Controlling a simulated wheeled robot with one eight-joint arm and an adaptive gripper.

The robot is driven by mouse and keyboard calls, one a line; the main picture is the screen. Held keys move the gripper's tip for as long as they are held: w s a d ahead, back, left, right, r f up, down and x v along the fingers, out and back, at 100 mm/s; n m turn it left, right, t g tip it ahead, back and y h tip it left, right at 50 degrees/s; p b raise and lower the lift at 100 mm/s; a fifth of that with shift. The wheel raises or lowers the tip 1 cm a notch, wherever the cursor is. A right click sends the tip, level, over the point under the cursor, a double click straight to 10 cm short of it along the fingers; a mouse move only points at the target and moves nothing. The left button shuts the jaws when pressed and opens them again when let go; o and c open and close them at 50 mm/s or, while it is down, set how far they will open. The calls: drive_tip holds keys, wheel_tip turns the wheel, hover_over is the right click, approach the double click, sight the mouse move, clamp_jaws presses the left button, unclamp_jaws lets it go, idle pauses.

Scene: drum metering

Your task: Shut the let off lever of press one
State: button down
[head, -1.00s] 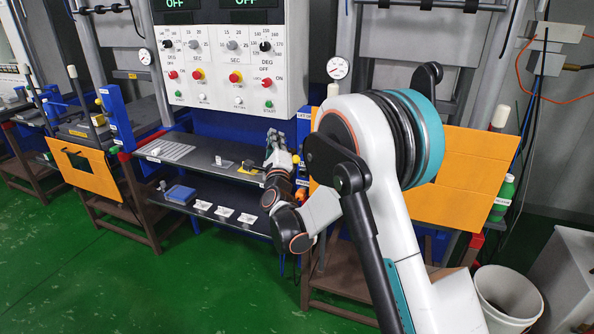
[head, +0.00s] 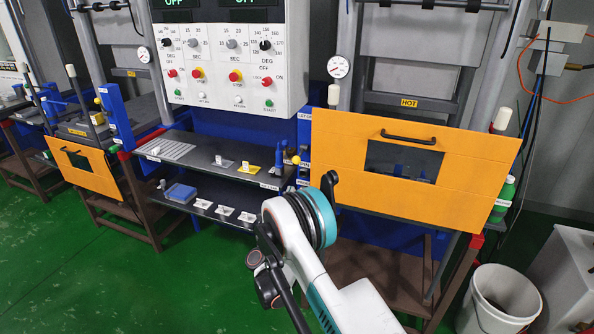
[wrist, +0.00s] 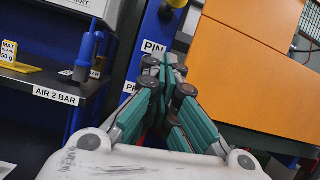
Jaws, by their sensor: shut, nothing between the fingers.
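My gripper (wrist: 170,72) is shut and empty in the wrist view, its teal and grey fingers together in front of a blue post (wrist: 147,38). The fingers partly cover a label starting "PIN" (wrist: 152,47) and one starting "PR" (wrist: 130,87). In the head view, a "LET OF" label (head: 304,115) sits on the blue post beside the right press's orange guard (head: 460,165).
The shelf (head: 190,150) left of the post carries a blue tool (wrist: 88,55) and a yellow sign (wrist: 15,57). The control box (head: 230,60) hangs above. A white bucket (head: 505,300) stands at right. The green floor (head: 130,290) at front left is clear.

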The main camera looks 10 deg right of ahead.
sight(300, 155)
drive_tip(key=shift+s+f, duration=0.1)
drive_tip(key=shift+f, duration=0.15)
drive_tip(key=shift+d, duration=0.1)
drive_tip(key=b+x, duration=0.3)
drive_tip(key=x, duration=0.7)
drive_tip(key=shift+d, duration=0.15)
drive_tip(key=s+a+r, duration=0.1)
drive_tip(key=s+a+r+b, duration=0.1)
drive_tip(key=r, duration=0.1)
drive_tip(key=shift+s+r, duration=0.1)
drive_tip(key=shift+r, duration=0.05)
